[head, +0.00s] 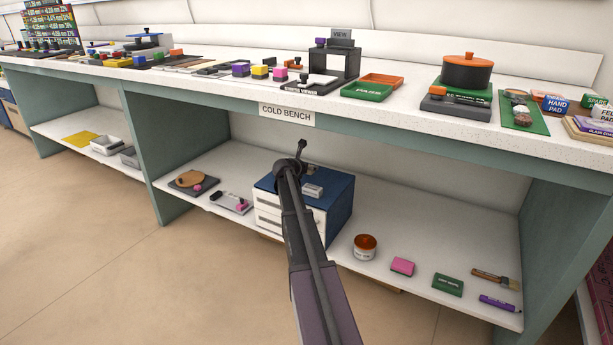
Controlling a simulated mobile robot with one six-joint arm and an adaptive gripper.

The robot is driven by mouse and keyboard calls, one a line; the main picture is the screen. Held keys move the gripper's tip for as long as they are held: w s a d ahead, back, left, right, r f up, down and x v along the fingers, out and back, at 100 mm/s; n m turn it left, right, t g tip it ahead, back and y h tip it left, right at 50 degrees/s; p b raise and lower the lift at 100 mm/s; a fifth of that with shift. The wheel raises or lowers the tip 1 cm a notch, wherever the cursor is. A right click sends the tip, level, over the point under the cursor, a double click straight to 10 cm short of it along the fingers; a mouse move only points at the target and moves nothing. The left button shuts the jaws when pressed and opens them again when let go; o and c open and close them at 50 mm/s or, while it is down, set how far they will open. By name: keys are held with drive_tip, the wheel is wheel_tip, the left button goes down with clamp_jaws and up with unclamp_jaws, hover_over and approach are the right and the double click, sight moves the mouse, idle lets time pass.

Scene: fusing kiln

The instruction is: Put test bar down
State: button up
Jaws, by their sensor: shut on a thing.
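My arm reaches up from the bottom middle of the head view toward the front of the cold bench (410,108). My gripper (301,150) is at its far end, small and dark, in front of the opening below the "COLD BENCH" label. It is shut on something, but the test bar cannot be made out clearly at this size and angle. The gripper appears above a blue cabinet with white drawers (338,212) on the lower shelf. A small grey block (313,190) shows at the cabinet top, just right of my arm.
The benchtop holds a viewer stand (337,62), a green tray (366,91), an orange-lidded pot (467,72) and several small blocks. The lower shelf (400,235) holds a round tin (365,247), a pink block (402,266) and a brush (497,279). Bare shelf lies between them.

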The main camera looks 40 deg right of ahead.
sight(307, 178)
drive_tip(key=shift+w, duration=0.15)
drive_tip(key=shift+f+b, duration=1.75)
drive_tip(key=shift+f, duration=0.05)
drive_tip(key=shift+f, duration=0.15)
drive_tip(key=o, duration=1)
drive_tip(key=shift+r, duration=0.3)
drive_tip(key=p+v, duration=0.4)
drive_tip(key=v, duration=0.8)
drive_tip(key=shift+d+p, duration=0.1)
drive_tip(key=shift+p, duration=0.2)
